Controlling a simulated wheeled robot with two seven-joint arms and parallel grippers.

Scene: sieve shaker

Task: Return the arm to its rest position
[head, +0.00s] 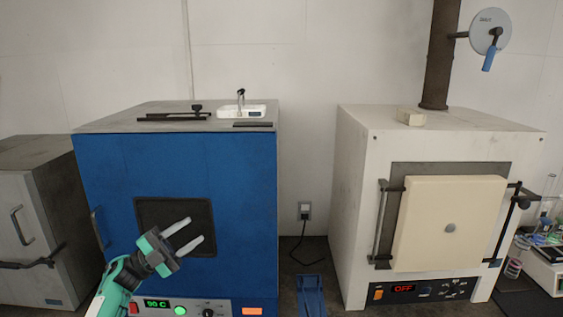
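My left gripper (189,234) comes up from the lower left in the head view. Its two pale fingers are apart with nothing between them, and they point up and to the right. It is in front of the dark window of the blue oven (240,180) and hides part of that window and the panel. I cannot tell whether it touches the oven. My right gripper is not in view.
A white furnace (358,160) with a cream door (450,225) stands at the right; its display reads OFF. A grey cabinet (40,200) stands at the far left. A blue object (311,295) is low between oven and furnace. Glassware (545,205) stands at the right edge.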

